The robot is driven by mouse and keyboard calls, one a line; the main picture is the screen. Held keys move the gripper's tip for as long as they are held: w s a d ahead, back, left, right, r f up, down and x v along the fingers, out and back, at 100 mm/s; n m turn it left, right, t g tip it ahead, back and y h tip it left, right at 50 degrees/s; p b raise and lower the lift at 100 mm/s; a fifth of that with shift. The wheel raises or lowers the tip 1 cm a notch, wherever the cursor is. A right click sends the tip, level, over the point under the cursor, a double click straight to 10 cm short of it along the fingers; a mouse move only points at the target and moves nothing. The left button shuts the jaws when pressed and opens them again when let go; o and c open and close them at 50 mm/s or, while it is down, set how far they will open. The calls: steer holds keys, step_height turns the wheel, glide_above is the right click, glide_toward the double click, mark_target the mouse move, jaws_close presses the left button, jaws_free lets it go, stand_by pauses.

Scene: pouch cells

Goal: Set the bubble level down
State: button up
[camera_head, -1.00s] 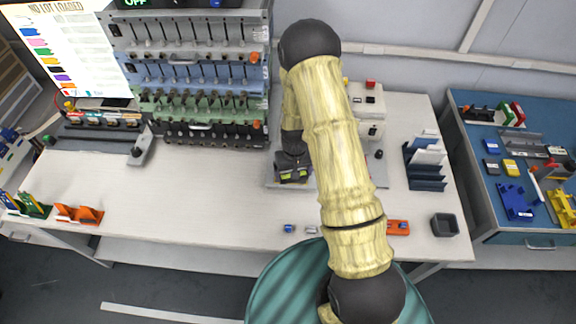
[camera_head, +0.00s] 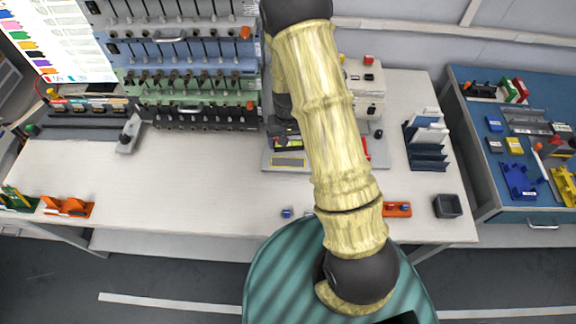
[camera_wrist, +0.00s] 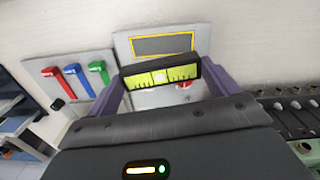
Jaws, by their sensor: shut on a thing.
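The bubble level (camera_wrist: 160,77), a dark bar with a yellow-green vial face, sits between the two purple fingers of my gripper (camera_wrist: 163,84) in the wrist view. The fingers are shut on it. Beyond it in the wrist view is a grey plate with a yellow-outlined dark rectangle (camera_wrist: 163,45). In the head view this rectangle (camera_head: 288,162) lies just in front of my gripper (camera_head: 284,136), where a little of the level's yellow-green shows. My arm hides part of the plate. Whether the level touches anything below is unclear.
Red, blue and green handles (camera_wrist: 74,78) stand on a grey panel in the wrist view. The cell racks (camera_head: 190,75) rise to the left. A blue slotted holder (camera_head: 427,150) and dark bin (camera_head: 447,206) are on the right. The left-centre tabletop is clear.

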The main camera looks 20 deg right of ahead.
mark_target(288, 149)
steer(key=shift+a+r+m+b, duration=0.15)
steer(key=shift+r+m+b, duration=0.3)
steer(key=shift+r+m, duration=0.4)
steer(key=shift+r, duration=0.1)
steer(key=shift+f+p, duration=0.4)
steer(key=shift+f, duration=2.55)
steer(key=shift+f+p, duration=0.35)
steer(key=shift+f, duration=1.7)
steer(key=shift+f, duration=0.15)
steer(key=o, duration=0.8)
steer(key=shift+o, duration=0.2)
